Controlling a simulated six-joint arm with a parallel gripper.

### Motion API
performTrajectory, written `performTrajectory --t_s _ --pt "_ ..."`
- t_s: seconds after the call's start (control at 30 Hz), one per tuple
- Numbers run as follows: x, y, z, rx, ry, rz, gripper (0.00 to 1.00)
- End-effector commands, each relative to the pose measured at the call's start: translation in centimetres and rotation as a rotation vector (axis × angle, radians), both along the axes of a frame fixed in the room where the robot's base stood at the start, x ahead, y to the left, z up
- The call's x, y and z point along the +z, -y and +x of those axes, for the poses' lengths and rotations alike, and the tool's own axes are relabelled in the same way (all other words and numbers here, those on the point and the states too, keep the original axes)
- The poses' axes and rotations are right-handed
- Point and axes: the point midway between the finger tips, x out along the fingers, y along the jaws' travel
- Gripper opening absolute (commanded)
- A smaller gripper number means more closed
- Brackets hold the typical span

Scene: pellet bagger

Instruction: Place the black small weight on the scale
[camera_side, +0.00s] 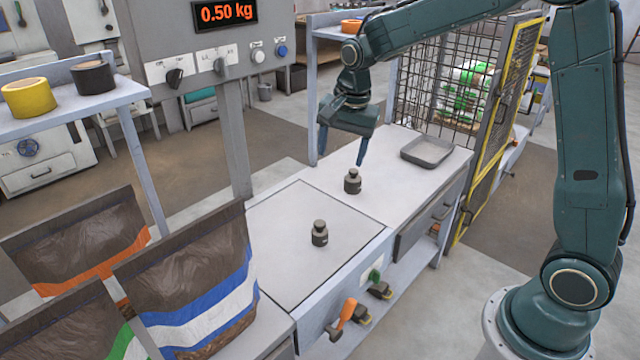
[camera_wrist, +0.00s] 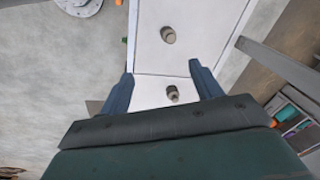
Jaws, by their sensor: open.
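Two small dark weights with knobbed tops stand upright in the side view. One weight (camera_side: 320,233) is on the scale's flat plate (camera_side: 290,265), near its right side. The other weight (camera_side: 352,181) is on the pale worktop just beyond the plate. My gripper (camera_side: 341,150) is open and empty above the worktop weight, with its fingers pointing down and clear of it. In the wrist view one weight (camera_wrist: 172,93) shows between the fingertips and the other (camera_wrist: 168,35) lies further up the picture. The display (camera_side: 226,12) reads 0.50 kg.
A grey tray (camera_side: 427,151) sits on the worktop (camera_side: 395,145) beyond the weights. A mesh guard with a yellow frame (camera_side: 490,130) stands behind it. Filled bags (camera_side: 190,275) are at the left. A grey post (camera_side: 235,140) rises beside the scale. The worktop around the weights is clear.

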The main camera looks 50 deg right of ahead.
Motion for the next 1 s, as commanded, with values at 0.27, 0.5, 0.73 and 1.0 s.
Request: performTrajectory --t_s 0.27,0.5,0.73,1.0 --pt "5.1 -1.1 -5.8 0.246 0.072 -0.052 0.64" --pt "8.0 -2.0 -11.1 0.459 0.13 -0.11 0.64" --pt "9.4 -2.6 -16.3 0.658 0.183 -0.176 0.64" --pt "9.6 -3.2 -22.3 0.888 0.24 -0.266 0.64"
